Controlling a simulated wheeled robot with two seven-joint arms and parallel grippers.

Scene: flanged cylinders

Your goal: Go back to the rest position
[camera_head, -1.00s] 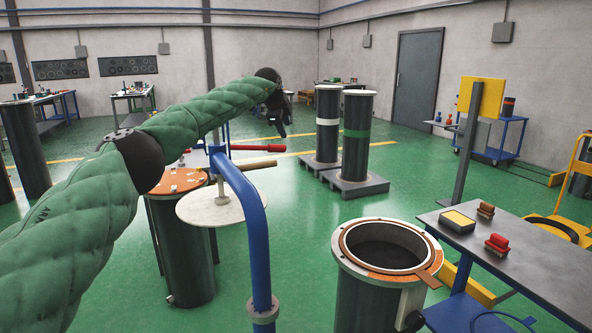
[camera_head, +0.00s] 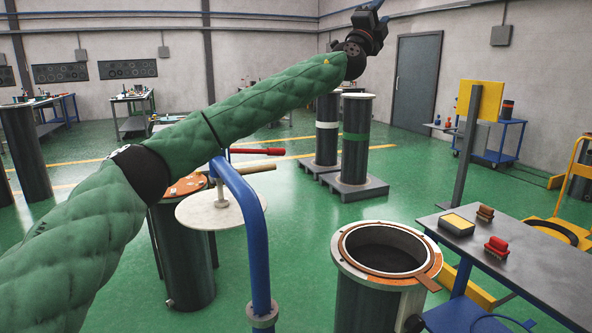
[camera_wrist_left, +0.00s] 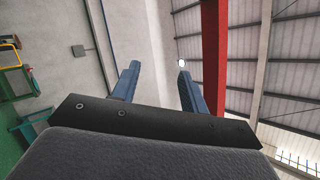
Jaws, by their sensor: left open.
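My left arm, in a green padded sleeve, comes in from the left in the head view and reaches up to the upper middle. My left gripper (camera_head: 378,12) is raised high, near the top edge of the head view. In the left wrist view its two blue fingers (camera_wrist_left: 156,82) stand apart with nothing between them. They point toward the wall and ceiling. My right gripper is not in view.
An open flanged cylinder (camera_head: 385,255) stands at the lower right, beside a grey table (camera_head: 520,255) with small blocks. A cylinder with an orange top (camera_head: 188,240) and a blue pipe stand (camera_head: 255,235) stand under my arm. Two tall banded cylinders (camera_head: 355,150) stand behind.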

